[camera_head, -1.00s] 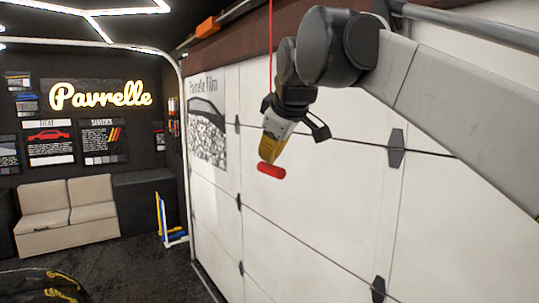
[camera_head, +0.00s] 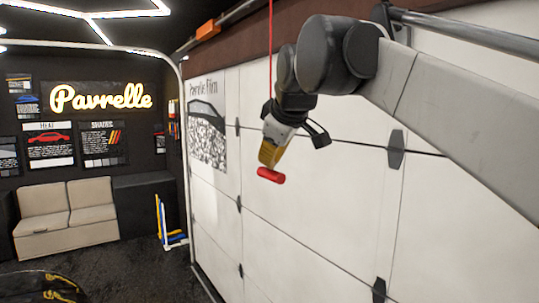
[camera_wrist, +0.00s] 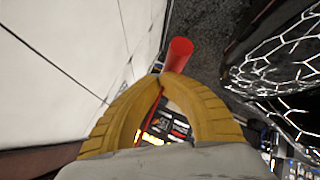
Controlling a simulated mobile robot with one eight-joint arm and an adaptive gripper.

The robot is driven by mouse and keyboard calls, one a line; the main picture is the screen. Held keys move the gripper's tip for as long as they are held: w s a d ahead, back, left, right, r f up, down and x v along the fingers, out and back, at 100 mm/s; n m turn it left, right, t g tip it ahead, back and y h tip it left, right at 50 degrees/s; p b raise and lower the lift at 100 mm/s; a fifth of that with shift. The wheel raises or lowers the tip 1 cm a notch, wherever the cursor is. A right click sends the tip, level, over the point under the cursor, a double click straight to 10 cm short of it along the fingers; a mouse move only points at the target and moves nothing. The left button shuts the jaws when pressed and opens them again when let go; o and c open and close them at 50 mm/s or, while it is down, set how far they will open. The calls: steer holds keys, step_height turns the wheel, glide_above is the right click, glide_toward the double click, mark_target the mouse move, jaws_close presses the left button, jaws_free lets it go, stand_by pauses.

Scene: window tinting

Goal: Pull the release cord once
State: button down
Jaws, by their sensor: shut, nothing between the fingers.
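The red release cord (camera_head: 270,60) hangs from above in front of the white garage door. Its red handle (camera_head: 270,175) is a short bar, slightly tilted, just below my fingertips. My gripper (camera_head: 266,163) points down with its yellow fingers shut. In the wrist view, the fingertips (camera_wrist: 163,80) meet right at the near end of the handle (camera_wrist: 178,56). The cord (camera_wrist: 152,112) shows as a thin red line in the gap behind the tips. Whether the tips touch the handle is hard to tell.
The panelled garage door (camera_head: 300,215) with black hinges runs close beside my arm. A beige sofa (camera_head: 65,220) stands at the far left. A blue-and-yellow stand (camera_head: 170,225) is by the door's far end. The dark floor (camera_head: 130,275) between is open.

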steer(key=shift+f, duration=0.5)
stand_by(0.6)
steer(key=shift+r+p, duration=2.6)
steer(key=shift+r, duration=0.5)
steer(key=shift+w, duration=0.1)
step_height(320, 180, up, 5)
steer(key=p, duration=0.4)
